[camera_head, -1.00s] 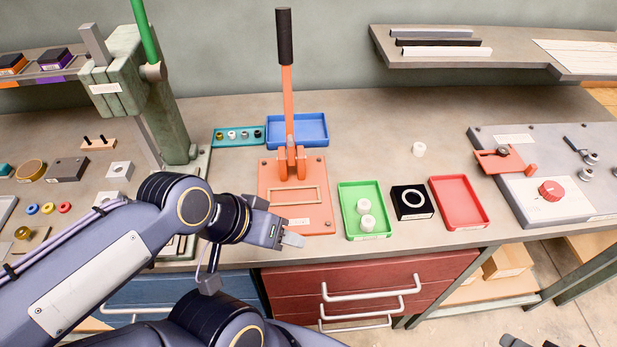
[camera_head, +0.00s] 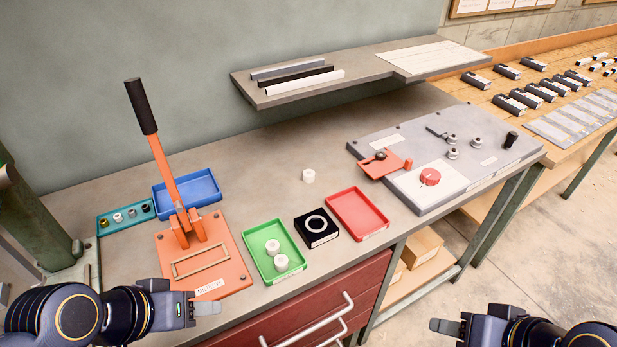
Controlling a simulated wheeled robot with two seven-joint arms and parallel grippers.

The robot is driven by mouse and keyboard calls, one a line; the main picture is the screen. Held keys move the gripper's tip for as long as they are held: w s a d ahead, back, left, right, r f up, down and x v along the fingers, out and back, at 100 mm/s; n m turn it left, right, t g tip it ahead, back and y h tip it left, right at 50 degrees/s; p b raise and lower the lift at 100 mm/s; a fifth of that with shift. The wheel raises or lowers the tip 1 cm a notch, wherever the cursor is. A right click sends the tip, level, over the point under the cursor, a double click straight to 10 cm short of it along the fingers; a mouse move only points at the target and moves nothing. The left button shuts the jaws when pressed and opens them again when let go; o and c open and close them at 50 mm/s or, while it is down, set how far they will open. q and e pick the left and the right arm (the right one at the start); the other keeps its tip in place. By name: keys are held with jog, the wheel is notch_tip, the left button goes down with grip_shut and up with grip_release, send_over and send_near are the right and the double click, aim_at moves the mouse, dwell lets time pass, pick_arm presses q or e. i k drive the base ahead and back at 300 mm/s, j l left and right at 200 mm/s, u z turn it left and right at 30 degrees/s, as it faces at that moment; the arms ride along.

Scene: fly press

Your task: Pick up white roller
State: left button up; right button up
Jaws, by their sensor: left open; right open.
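A white roller (camera_head: 308,175) stands alone on the grey bench top, behind the black block. Two more white rollers, a rear one (camera_head: 272,246) and a front one (camera_head: 281,262), stand in the green tray (camera_head: 262,270). My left gripper (camera_head: 207,309) is open and empty at the lower left, by the front of the orange press base. My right gripper (camera_head: 450,327) is open and empty at the lower right, in front of the bench and apart from all rollers.
The orange lever press (camera_head: 215,255) stands left of the green tray. A black block with a white ring (camera_head: 316,229) and a red tray (camera_head: 358,213) stand to the right. A blue tray (camera_head: 187,193) lies behind the press. A shelf (camera_head: 380,72) overhangs the back. Bench around the lone roller is clear.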

aim_at(308, 175)
jog(key=i+l, duration=0.2)
jog(key=i+l+u, duration=0.15)
jog(key=l, duration=0.3)
jog(key=i+l, duration=0.2)
jog(key=l, duration=0.15)
jog(key=i+l+u, duration=0.15)
jog(key=l, duration=0.2)
